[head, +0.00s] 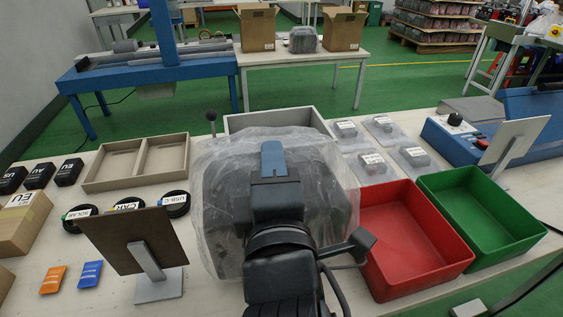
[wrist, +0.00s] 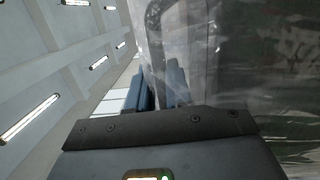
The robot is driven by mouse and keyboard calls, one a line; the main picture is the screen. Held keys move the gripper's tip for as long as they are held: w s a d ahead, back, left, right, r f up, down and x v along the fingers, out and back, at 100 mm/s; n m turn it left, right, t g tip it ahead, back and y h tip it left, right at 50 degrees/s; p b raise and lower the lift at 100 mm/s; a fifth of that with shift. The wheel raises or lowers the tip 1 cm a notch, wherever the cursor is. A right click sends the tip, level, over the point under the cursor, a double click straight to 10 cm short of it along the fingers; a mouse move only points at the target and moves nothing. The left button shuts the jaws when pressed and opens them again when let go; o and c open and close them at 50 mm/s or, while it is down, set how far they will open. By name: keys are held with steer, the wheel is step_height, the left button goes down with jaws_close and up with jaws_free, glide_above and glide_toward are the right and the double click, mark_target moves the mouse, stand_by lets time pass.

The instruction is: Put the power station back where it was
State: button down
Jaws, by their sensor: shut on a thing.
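The power station (head: 325,175) is a dark bulky unit wrapped in clear plastic, in the middle of the head view. My gripper (head: 273,160) is in front of it and shut on it, with a blue finger pad showing at its upper part. In the wrist view, my gripper's blue fingers (wrist: 160,88) are at the dark handle edge of the power station (wrist: 205,45), and clear wrap fills the right side. My arm and the wrapped unit hide the worktop behind and below, so I cannot tell whether its base touches the table.
A grey tray (head: 238,123) stands behind the power station, partly hidden. A red bin (head: 425,262) and green bin (head: 490,250) are on the right. A divided beige tray (head: 105,183) and a tilted brown panel on a stand (head: 115,240) are on the left. Bagged parts (head: 372,163) lie behind the red bin.

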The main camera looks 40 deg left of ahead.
steer(key=shift+f+b, duration=0.3)
steer(key=shift+f, duration=1.35)
steer(key=c, duration=1.4)
jaws_free()
steer(key=shift+f, duration=0.3)
steer(key=o, duration=0.4)
steer(key=shift+c, duration=0.2)
steer(key=shift+s+d, duration=0.1)
steer(key=shift+d, duration=0.05)
steer(key=v, duration=1.1)
steer(key=shift+s+d+b, duration=0.25)
steer(key=shift+s+b, duration=0.05)
steer(key=shift+b, duration=0.1)
